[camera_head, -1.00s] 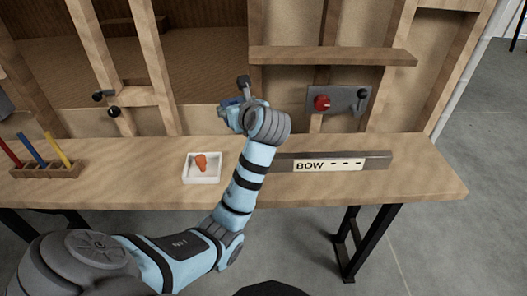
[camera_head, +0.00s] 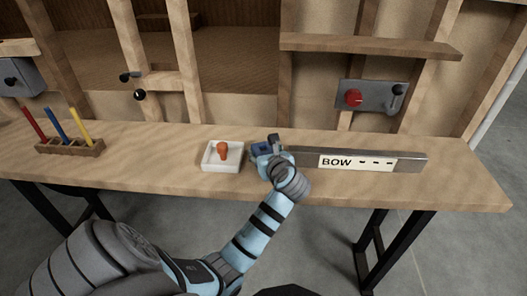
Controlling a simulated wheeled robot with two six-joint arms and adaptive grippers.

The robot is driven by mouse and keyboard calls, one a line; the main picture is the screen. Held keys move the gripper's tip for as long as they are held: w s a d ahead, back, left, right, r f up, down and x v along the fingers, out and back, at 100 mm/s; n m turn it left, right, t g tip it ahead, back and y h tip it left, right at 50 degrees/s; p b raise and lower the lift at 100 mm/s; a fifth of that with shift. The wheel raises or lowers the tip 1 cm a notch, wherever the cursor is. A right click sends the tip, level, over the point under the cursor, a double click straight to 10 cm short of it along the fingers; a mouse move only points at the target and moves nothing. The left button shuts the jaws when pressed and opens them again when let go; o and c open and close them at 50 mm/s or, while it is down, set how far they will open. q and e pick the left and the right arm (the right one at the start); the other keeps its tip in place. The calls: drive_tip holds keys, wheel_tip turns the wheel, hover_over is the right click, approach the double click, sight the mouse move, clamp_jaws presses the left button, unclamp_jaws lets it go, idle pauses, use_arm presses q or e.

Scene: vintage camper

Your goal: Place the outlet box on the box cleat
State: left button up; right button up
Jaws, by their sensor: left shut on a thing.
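My left gripper (camera_head: 268,152) is low over the workbench, just right of the white tray and at the left end of the grey bar. It is shut on a small dark blue piece, which looks like the outlet box (camera_head: 260,148). My gripper and wrist hide much of it. I cannot tell whether it touches the bench. A short wooden crosspiece (camera_head: 165,80) between two wall studs may be the box cleat; nothing rests on it. My right gripper is not in view.
The white tray (camera_head: 207,163) holds an orange piece (camera_head: 223,150). A wooden rack (camera_head: 70,149) with red, blue and yellow rods stands left. The grey bar (camera_head: 410,162) carries a "BOW" label. A shelf (camera_head: 370,46) and grey switch panel (camera_head: 372,96) are on the wall. Black knobs (camera_head: 140,95) jut out near the crosspiece.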

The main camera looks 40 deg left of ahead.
use_arm(q)
drive_tip(key=o, duration=1)
drive_tip(key=shift+f, duration=0.1)
drive_tip(key=shift+o, duration=0.2)
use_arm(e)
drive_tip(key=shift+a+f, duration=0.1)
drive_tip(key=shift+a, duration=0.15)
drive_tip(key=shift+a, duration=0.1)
